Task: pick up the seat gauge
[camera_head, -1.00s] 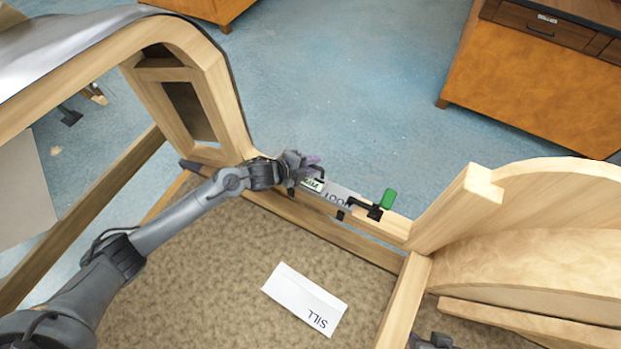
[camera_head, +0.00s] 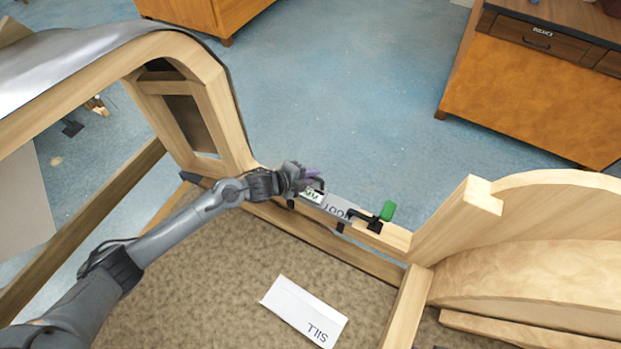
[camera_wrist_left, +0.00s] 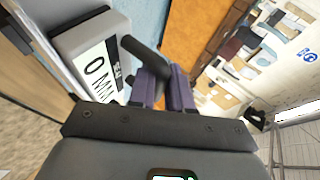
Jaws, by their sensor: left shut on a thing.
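The seat gauge appears as a small grey box with a white "MM" label (camera_head: 313,196) on the wooden sill rail. In the left wrist view the grey gauge (camera_wrist_left: 88,50) fills the upper left, its label reading "0 MM", with a black handle (camera_wrist_left: 146,57) beside it. My left gripper (camera_head: 309,178) is at the gauge's far left end. Its purple fingers (camera_wrist_left: 166,88) are shut at the black handle; the exact contact is partly hidden. My right gripper does not show clearly.
A white "SILL" card (camera_head: 305,310) lies on the brown carpet. Wooden frame posts rise left and right. The blue floor beyond is clear up to a cabinet (camera_head: 535,95).

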